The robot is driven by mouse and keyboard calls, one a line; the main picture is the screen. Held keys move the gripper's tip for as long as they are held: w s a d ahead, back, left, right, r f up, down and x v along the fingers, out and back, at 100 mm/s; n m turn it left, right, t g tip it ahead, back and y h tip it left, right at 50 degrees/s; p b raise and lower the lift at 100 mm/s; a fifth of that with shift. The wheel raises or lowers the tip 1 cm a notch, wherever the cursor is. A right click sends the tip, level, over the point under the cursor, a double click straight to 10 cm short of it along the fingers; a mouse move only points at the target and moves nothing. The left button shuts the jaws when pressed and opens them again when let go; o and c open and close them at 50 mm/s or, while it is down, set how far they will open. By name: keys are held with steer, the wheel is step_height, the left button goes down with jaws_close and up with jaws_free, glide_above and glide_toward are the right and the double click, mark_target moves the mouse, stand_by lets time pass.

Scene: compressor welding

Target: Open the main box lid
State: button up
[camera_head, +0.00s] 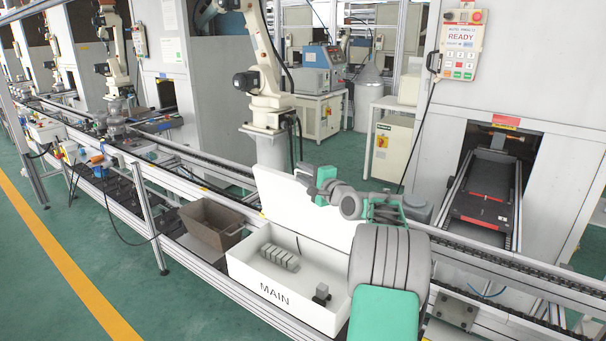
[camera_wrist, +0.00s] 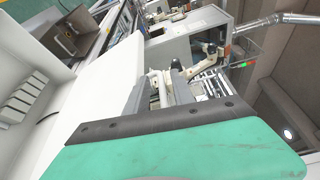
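The main box (camera_head: 275,293) is white, with "MAIN" on its front wall, and stands on the line's near side. Its white lid (camera_head: 285,195) is raised at the back, standing up and leaning back, so the inside shows. In the wrist view, the lid (camera_wrist: 105,88) is a broad white panel, with the box's inside at the left. My gripper (camera_head: 325,186) is at the lid's upper edge, close to or touching it.
Inside the box are a row of grey blocks (camera_head: 279,257) and a small dark part (camera_head: 321,293). A brown open bin (camera_head: 211,226) stands left of the box. A white robot arm (camera_head: 262,85) and the conveyor rails are behind. Green floor is clear at the lower left.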

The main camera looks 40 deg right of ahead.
steer(key=s+b, duration=0.2)
steer(key=s, duration=0.5)
steer(key=shift+s+b, duration=0.3)
steer(key=shift+s, duration=0.1)
steer(key=shift+a+r, duration=0.15)
steer(key=s+a+f+n+g+y, duration=0.1)
steer(key=a+f+n+g, duration=0.15)
steer(key=a, duration=0.55)
steer(key=a+f+n+g, duration=0.2)
steer(key=a+n, duration=0.2)
steer(key=a, duration=0.5)
steer(key=s+a+f+n+g+y, duration=0.1)
steer(key=a+f+n+g, duration=0.25)
steer(key=a, duration=0.45)
steer(key=s+a+f+n+g, duration=0.2)
steer(key=s+a+f+n, duration=0.1)
steer(key=s, duration=0.5)
steer(key=s+a+f+n+g+h, duration=0.1)
steer(key=s+a+f+n+g, duration=0.1)
steer(key=s+a, duration=0.3)
steer(key=s+a+f+n+g, duration=0.1)
steer(key=s+a+f+n, duration=0.3)
steer(key=s, duration=0.7)
steer(key=shift+f+n+g, duration=0.15)
steer(key=shift+n+g, duration=0.25)
